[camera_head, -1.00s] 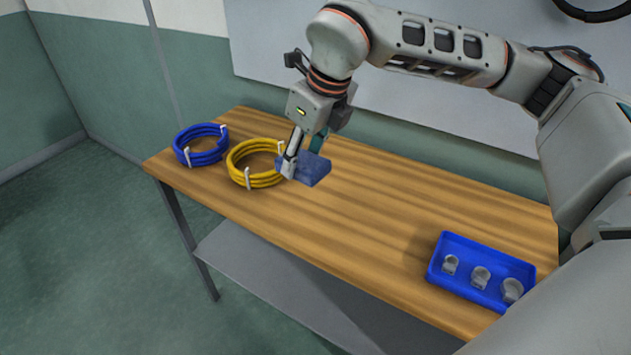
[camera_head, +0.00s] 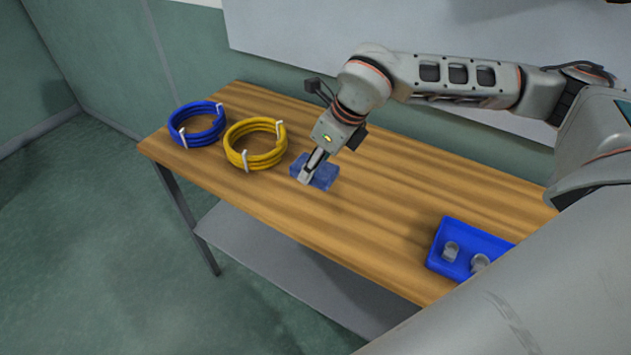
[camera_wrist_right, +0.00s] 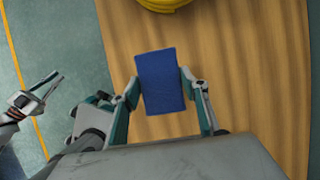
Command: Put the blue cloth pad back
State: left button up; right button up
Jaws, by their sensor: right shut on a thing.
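The blue cloth pad (camera_head: 325,178) is at the wooden table's surface, just right of the yellow coil. My right gripper (camera_head: 311,171) points down over it and is shut on it. In the right wrist view, the pad (camera_wrist_right: 158,75) sits between the two fingers (camera_wrist_right: 162,88), which press on its sides. I cannot tell whether the pad rests fully on the wood or hangs slightly above it. Part of my left gripper (camera_wrist_right: 38,97) shows at the left of the right wrist view, away from the pad; its opening is unclear.
A yellow coil (camera_head: 256,160) and a blue coil (camera_head: 196,140) lie at the table's left end. A blue tray (camera_head: 437,265) with grey fittings is at the right, partly hidden by my arm. The wooden table (camera_head: 380,210) is bare between the pad and tray.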

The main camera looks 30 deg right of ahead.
aim_at(315, 193)
jog(key=shift+f, duration=3.1)
jog(key=o, duration=1)
jog(key=v, duration=1.2)
jog(key=shift+d+b, duration=0.1)
jog(key=shift+b, duration=0.2)
